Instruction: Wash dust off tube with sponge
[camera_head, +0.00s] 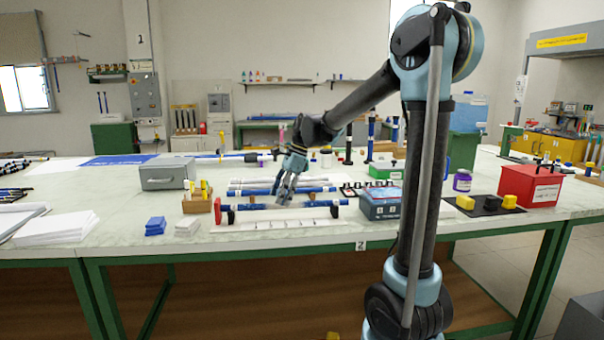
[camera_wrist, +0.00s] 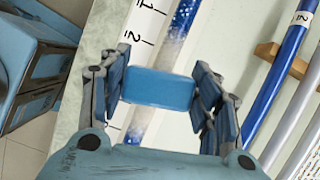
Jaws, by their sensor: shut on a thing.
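My gripper (camera_wrist: 160,90) is shut on a blue sponge (camera_wrist: 158,89), which lies crosswise between its fingers. In the wrist view the sponge covers part of the blue tube (camera_wrist: 184,22), which has whitish speckled dust; I cannot tell whether they touch. The tube runs on below the sponge, looking pale there.
A white numbered scale strip (camera_head: 280,224) lies in front of the tube. More tubes (camera_wrist: 284,68) lie on a wooden rack behind. A wooden holder (camera_head: 198,204) and blue blocks (camera_head: 155,226) are at left, a blue toolbox (camera_head: 381,204) at right.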

